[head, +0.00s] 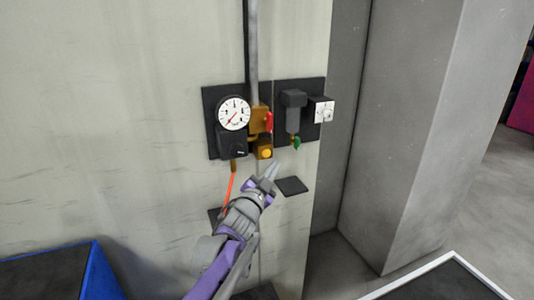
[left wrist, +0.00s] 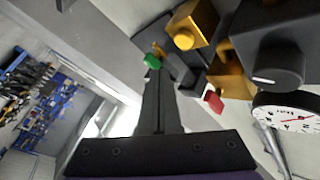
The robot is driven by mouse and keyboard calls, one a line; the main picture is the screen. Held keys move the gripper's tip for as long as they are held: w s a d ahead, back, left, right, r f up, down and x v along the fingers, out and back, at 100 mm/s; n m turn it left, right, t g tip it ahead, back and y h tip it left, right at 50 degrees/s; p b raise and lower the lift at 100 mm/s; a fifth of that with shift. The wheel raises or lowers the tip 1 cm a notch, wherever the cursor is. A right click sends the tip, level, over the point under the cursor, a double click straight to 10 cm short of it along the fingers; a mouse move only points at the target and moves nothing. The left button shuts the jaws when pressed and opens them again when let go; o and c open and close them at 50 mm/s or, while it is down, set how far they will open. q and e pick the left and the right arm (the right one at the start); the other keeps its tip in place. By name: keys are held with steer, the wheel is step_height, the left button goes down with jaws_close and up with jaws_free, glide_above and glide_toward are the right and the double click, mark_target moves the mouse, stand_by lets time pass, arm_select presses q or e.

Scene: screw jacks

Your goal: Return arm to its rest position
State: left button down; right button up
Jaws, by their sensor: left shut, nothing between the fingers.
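My left gripper (head: 271,171) is shut and empty in the head view, just below the brass valve block on the wall panel. Its closed fingers also show in the left wrist view (left wrist: 160,105), pointing up past the fittings. The panel carries a round white gauge (head: 233,113), a brass block with a yellow knob (head: 265,153) and a red lever (head: 269,122). I cannot tell from the head view whether the fingertips touch the block. My right gripper is in neither view.
A second dark panel holds a grey filter (head: 293,112) with a green tap (head: 297,143) and a white switch box (head: 321,110). A grey pillar (head: 400,120) stands at right. A blue-edged box (head: 92,270) is at lower left. An orange hose (head: 230,187) hangs below the gauge.

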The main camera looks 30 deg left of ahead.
arm_select(q)
steer(key=shift+s+d, duration=0.6)
steer(key=s+d+f+n+g, duration=0.2)
steer(key=s+d+f+g, duration=0.1)
steer(key=s+f, duration=0.5)
steer(key=s+d+f+n+g, duration=0.2)
steer(key=s+d+f+g, duration=0.2)
steer(key=s+f, duration=0.5)
steer(key=s+d+f+n+g+h, duration=0.1)
steer(key=s+f+g, duration=0.6)
steer(key=s, duration=0.8)
step_height(320, 180, down, 2)
steer(key=d+n, duration=0.1)
steer(key=d, duration=0.1)
steer(key=shift+s+d+n, duration=0.35)
steer(key=shift+d+n, duration=0.05)
